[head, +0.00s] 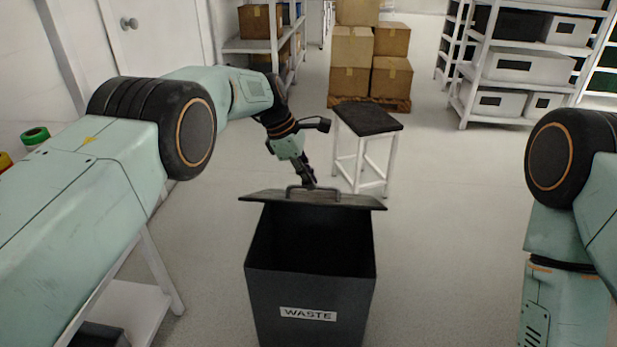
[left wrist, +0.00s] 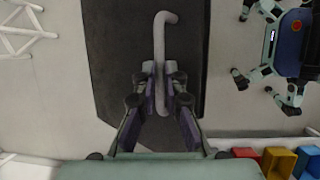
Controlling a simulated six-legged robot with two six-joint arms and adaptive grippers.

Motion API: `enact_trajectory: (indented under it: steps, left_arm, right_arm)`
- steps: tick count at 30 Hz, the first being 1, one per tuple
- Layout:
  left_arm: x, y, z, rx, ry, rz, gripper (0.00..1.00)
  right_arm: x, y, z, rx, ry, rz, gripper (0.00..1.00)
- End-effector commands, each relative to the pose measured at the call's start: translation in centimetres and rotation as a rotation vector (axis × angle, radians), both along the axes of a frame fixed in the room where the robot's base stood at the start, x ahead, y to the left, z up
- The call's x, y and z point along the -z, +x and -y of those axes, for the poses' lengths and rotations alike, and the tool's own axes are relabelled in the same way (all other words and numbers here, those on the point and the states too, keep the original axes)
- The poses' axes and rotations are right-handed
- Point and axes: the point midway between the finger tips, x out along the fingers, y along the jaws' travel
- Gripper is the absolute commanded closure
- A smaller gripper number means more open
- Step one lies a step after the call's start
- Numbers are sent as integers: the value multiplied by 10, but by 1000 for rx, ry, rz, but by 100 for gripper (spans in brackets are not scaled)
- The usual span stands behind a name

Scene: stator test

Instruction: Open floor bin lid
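The dark floor bin (head: 311,290) with a WASTE label stands in the middle of the head view. Its opening faces me and its dark inside shows. The lid (head: 350,200) is raised at the far side of the opening and seen nearly edge-on. My left gripper (head: 309,184) is at the lid's bar handle (head: 292,190). In the left wrist view the fingers (left wrist: 160,70) close on both sides of the pale handle (left wrist: 160,40), with the dark lid (left wrist: 110,60) behind it. My right arm shows at the right edge, but its gripper is out of view.
A white stool with a dark top (head: 367,119) stands just behind the bin. Cardboard boxes (head: 390,77) are stacked on a pallet farther back. Shelving (head: 520,65) stands at the back right. A white table (head: 130,300) is at the left. The floor right of the bin is clear.

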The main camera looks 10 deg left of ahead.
Motion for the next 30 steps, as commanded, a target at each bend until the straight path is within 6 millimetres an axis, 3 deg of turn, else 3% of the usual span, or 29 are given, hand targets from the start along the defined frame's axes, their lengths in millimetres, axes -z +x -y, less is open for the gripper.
enact_trajectory:
  steps: [8,19,23,30]
  left_arm:
    - [-1,2,-1,-2,0,7,67]
    - [-5,2,-2,-3,1,9,66]
    - [-21,1,-8,-3,1,10,66]
    - [-66,-4,-27,-2,0,7,66]
  right_arm:
    - [0,0,0,0,0,0,60]
    - [0,0,0,0,0,0,60]
    - [0,0,0,0,0,0,60]
    - [0,0,0,0,0,0,60]
